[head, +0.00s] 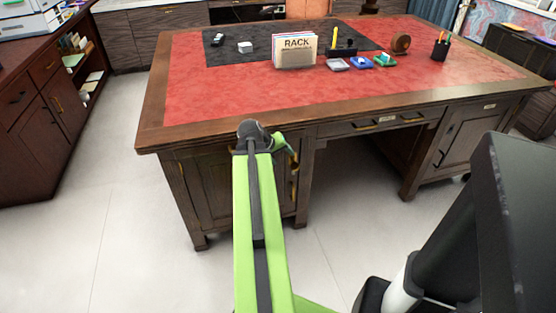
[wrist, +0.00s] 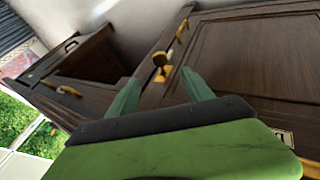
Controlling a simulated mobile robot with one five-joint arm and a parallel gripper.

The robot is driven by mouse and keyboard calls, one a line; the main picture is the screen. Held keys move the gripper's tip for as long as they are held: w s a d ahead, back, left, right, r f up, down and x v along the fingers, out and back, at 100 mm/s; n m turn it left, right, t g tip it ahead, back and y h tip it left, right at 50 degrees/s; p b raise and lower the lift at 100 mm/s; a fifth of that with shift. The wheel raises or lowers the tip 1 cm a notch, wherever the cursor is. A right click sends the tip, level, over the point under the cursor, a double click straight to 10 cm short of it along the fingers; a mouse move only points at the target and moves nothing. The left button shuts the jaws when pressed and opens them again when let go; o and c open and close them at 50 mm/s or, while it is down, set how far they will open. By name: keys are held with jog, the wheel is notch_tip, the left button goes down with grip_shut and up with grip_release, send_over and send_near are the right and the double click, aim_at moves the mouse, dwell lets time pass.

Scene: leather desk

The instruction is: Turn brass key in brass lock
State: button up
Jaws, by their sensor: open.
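In the wrist view a brass key (wrist: 160,60) stands out from the dark wooden desk front, its rounded bow toward me. The brass lock behind it is mostly hidden by the key. My gripper (wrist: 159,74) is open, with its two teal fingers to the left and right of the key and nothing visibly held. I cannot tell whether a finger touches it. In the head view my gripper (head: 284,145) is partly hidden by my arm, at the left pedestal of the desk. Brass fittings (head: 294,162) show just below it, too small to tell apart.
The desk (head: 220,100) has a red leather top with a rack (head: 295,51), small trays and a pen cup (head: 440,48) toward the back. Another brass fitting (wrist: 181,28) lies beyond the key. Open floor (head: 110,200) lies left of the desk.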

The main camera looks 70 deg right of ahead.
aim_at(295, 166)
jog(key=b+x, duration=1.2)
jog(key=x, duration=0.4)
jog(key=shift+d+f, duration=0.15)
jog(key=shift+d, duration=0.1)
jog(key=shift+c, duration=0.3)
